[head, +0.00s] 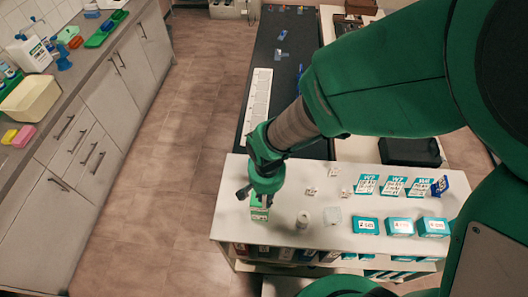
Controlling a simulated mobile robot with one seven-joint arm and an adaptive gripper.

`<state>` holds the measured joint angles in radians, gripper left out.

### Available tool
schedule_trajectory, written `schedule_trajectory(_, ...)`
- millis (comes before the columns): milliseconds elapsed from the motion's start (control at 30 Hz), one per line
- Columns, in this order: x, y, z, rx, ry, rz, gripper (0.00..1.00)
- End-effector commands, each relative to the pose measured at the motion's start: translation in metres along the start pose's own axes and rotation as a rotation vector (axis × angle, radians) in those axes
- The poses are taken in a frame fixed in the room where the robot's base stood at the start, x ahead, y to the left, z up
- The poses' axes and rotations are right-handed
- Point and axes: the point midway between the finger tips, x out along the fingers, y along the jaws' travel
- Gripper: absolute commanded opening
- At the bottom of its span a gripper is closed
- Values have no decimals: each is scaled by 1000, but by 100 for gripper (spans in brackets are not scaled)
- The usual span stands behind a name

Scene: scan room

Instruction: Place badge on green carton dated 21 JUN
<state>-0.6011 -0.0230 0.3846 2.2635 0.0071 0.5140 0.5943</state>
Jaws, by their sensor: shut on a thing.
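My gripper (258,197) is at the left end of the white table, pointing down, its fingers on either side of a small green and white block-like thing (259,213). It is shut on this thing; I cannot tell whether it is the badge or a carton, or whether it touches the table. Three teal-green cartons with white labels stand in a row at the front right: a left one (366,226), a middle one (400,227) and a right one (434,227). Their dates are too small to read. No badge can be made out for certain.
Several teal-and-white cards (366,184) and a blue item (440,186) stand behind the cartons. A shelf with boxes is below the tabletop.

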Motion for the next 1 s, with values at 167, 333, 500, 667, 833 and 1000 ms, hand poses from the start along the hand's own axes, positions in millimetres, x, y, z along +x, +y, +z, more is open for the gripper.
schedule_trajectory(167, 2, -12, -20, 0, -1, 0, 0)
schedule_trajectory(333, 3, -19, -30, 0, 0, 0, 0)
schedule_trajectory(500, 4, -20, -31, 0, 0, 0, 0)
schedule_trajectory(667, 4, -20, -31, 0, 0, 0, 0)
schedule_trajectory(833, 9, -19, -30, 0, -2, 1, 0)
schedule_trajectory(1000, 25, -19, -30, 0, -2, 2, 0)
